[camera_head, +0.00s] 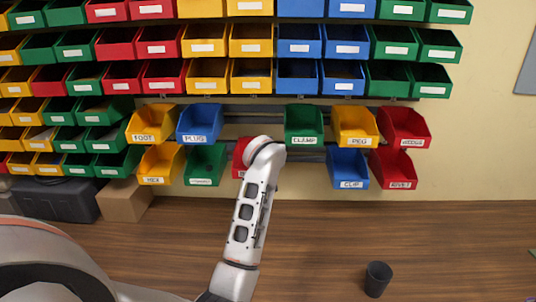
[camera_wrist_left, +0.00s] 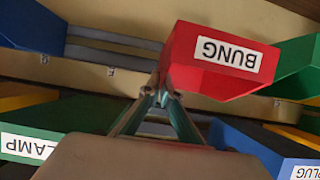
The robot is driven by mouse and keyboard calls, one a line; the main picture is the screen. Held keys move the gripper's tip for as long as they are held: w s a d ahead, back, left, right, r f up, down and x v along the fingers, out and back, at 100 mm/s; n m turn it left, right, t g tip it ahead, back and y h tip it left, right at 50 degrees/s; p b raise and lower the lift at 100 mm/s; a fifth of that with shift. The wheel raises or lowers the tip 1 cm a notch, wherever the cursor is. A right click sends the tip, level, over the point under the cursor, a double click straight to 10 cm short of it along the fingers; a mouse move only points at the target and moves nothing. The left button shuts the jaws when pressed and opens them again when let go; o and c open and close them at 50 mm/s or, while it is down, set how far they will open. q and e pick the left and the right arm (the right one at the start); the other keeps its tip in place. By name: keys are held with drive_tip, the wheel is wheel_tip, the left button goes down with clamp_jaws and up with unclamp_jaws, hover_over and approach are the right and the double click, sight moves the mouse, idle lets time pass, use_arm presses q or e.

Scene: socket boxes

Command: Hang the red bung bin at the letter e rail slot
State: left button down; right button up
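The red BUNG bin (camera_wrist_left: 218,62) fills the upper middle of the left wrist view, its white label upside down. In the head view only a red part of it (camera_head: 238,158) shows in the lower row, beside a green bin (camera_head: 205,165); my left arm hides the rest. My left gripper (camera_wrist_left: 164,93) has its fingertips drawn together at the bin's corner edge and looks shut on its wall. In the wrist view, rails (camera_wrist_left: 110,58) run behind the bin. My right gripper is out of view.
In the upper row, the blue PLUG bin (camera_head: 199,125) and green CLAMP bin (camera_head: 304,126) flank a gap. The blue CLIP bin (camera_head: 349,168) is in the lower row, right of my arm. Full bin rows hang above. A dark cup (camera_head: 378,278) stands on the wooden surface.

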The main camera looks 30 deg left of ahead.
use_arm(q)
drive_tip(key=shift+r, duration=0.2)
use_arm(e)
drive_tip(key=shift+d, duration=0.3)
use_arm(q)
drive_tip(key=shift+f, duration=0.2)
drive_tip(key=shift+f, duration=0.45)
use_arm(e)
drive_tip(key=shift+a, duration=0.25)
use_arm(q)
drive_tip(key=shift+d+f, duration=0.1)
drive_tip(key=shift+f, duration=0.2)
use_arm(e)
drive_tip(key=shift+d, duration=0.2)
use_arm(q)
drive_tip(key=shift+f, duration=0.3)
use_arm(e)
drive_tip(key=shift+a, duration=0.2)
use_arm(q)
drive_tip(key=shift+f, duration=0.25)
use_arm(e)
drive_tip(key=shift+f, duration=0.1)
